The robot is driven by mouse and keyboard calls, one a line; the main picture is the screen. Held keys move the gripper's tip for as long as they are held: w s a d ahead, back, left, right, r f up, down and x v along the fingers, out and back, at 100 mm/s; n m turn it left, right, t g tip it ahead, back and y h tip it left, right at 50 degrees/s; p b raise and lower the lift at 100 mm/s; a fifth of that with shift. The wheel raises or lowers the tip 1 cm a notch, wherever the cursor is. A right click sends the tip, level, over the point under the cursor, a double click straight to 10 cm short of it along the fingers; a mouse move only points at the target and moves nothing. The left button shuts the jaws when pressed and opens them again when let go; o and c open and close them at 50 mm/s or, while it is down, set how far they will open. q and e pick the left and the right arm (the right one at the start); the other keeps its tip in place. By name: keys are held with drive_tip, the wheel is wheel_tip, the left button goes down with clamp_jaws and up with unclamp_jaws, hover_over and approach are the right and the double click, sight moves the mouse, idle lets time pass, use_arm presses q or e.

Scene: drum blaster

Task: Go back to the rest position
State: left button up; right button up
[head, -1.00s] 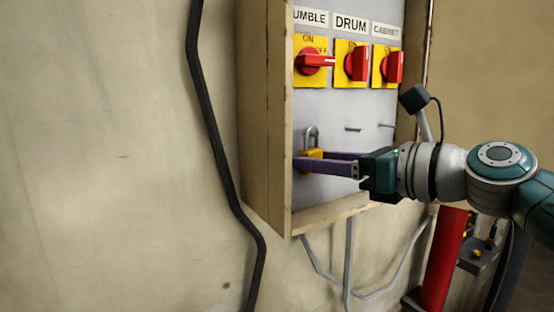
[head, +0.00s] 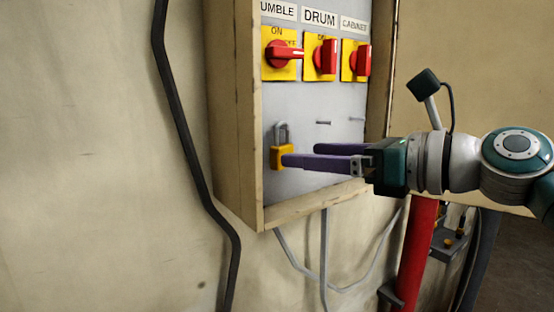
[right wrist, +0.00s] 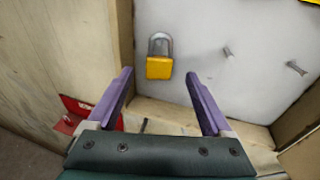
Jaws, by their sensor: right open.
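My right gripper (head: 300,155) is open and empty in front of the wall box, with its purple fingers pointing left. A yellow padlock (head: 282,156) with a grey shackle hangs on the box's back panel at the lower left. In the head view the near fingertip overlaps the padlock's right edge. In the right wrist view (right wrist: 160,98) the fingers stand apart, and the padlock (right wrist: 160,66) is beyond the tips, clear of both. My left gripper is in neither view.
The wooden wall box (head: 234,110) holds three red rotary switches, including the leftmost switch (head: 284,54), and two empty pegs (head: 323,122). A red post (head: 416,255) stands below my right arm. A black cable (head: 190,130) runs down the wall, which is otherwise clear at left.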

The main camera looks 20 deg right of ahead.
drive_tip(key=f+b+v, duration=0.1)
drive_tip(key=b+v, duration=0.1)
drive_tip(key=v, duration=0.3)
drive_tip(key=s+a+f+n+g+h+p, duration=0.1)
drive_tip(key=s+a+f+n+g+h, duration=0.35)
drive_tip(key=s+f+n, duration=1.1)
drive_tip(key=s+d+f+n+g+h, duration=0.1)
drive_tip(key=s+n+g+h, duration=0.1)
drive_tip(key=s+n, duration=0.4)
drive_tip(key=s+d+f+n+g+h+p, duration=0.1)
drive_tip(key=s+f+n+g+h, duration=0.1)
drive_tip(key=s+n, duration=0.4)
drive_tip(key=n+g+h, duration=0.1)
drive_tip(key=n, duration=0.2)
drive_tip(key=shift+d+f, duration=0.3)
drive_tip(key=shift+n+g, duration=0.25)
